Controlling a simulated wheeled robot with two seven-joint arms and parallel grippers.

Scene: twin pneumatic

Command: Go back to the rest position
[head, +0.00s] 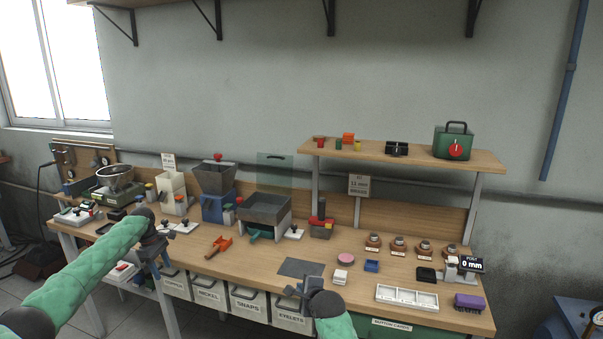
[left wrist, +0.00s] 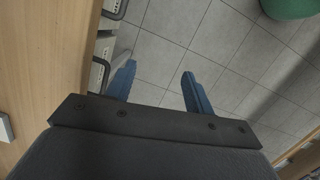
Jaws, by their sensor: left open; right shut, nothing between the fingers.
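My left gripper (head: 159,250) is at the front edge of the workbench (head: 205,262), left of the middle, at the end of my green-sleeved arm. In the left wrist view its two blue fingers (left wrist: 156,84) stand apart with only floor tiles between them. My right gripper (head: 297,290) is at the front edge of the bench near the middle, in front of a dark grey mat (head: 301,268). It holds nothing that I can see, and its fingers are small in the head view.
Labelled bins (head: 247,302) hang under the bench front. A raised shelf (head: 400,155) is at the back. Floor in front is clear.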

